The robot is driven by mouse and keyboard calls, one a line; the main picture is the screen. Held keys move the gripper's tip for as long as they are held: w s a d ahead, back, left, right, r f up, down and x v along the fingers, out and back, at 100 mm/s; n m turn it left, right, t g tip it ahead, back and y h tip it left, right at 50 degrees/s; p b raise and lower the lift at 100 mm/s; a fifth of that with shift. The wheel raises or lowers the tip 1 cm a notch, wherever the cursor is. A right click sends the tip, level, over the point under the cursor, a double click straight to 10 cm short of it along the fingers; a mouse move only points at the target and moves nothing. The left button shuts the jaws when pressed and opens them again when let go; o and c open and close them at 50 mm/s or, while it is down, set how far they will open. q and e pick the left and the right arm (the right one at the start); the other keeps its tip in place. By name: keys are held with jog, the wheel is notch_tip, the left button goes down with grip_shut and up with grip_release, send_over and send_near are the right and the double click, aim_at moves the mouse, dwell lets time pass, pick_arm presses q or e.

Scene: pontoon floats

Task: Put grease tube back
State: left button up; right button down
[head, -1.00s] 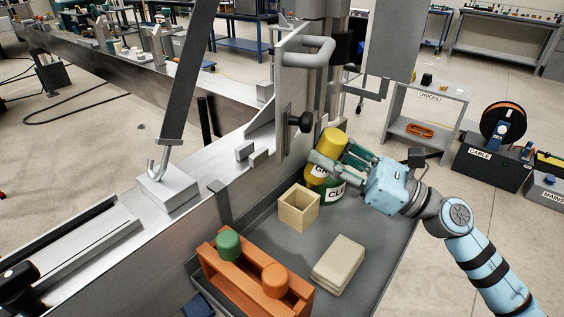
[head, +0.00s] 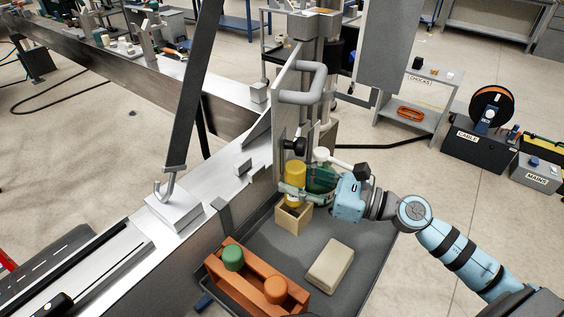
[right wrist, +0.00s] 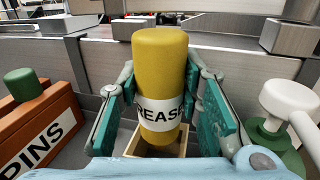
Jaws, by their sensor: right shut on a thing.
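The yellow grease tube (head: 294,172) stands upright in my right gripper (head: 298,191), whose fingers are shut on it from both sides. In the right wrist view the tube (right wrist: 160,72) shows its white label between the teal fingers (right wrist: 160,108). A small open wooden box (head: 293,219) sits on the grey tray directly under the tube. The tube's lower end is at the box's opening; whether it is inside or just above cannot be told. My left gripper is not in view.
An orange pins holder (head: 243,273) with green and orange knobs and a beige block (head: 330,264) share the grey tray (head: 365,243). A green container with a white top (right wrist: 284,108) stands right of the gripper. A metal beam wall rises behind the box.

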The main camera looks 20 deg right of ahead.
notch_tip(320, 180, down, 3)
jog(key=b, duration=0.4)
jog(key=shift+f, duration=0.15)
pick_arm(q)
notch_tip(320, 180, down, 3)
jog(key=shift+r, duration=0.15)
pick_arm(e)
jog(key=shift+f+b, duration=0.45)
jog(key=shift+b, duration=0.2)
jog(key=c, duration=1.2)
grip_release()
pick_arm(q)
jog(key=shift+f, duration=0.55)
pick_arm(e)
jog(key=shift+o, duration=0.2)
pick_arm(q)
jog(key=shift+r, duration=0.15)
pick_arm(e)
jog(key=shift+r, duration=0.15)
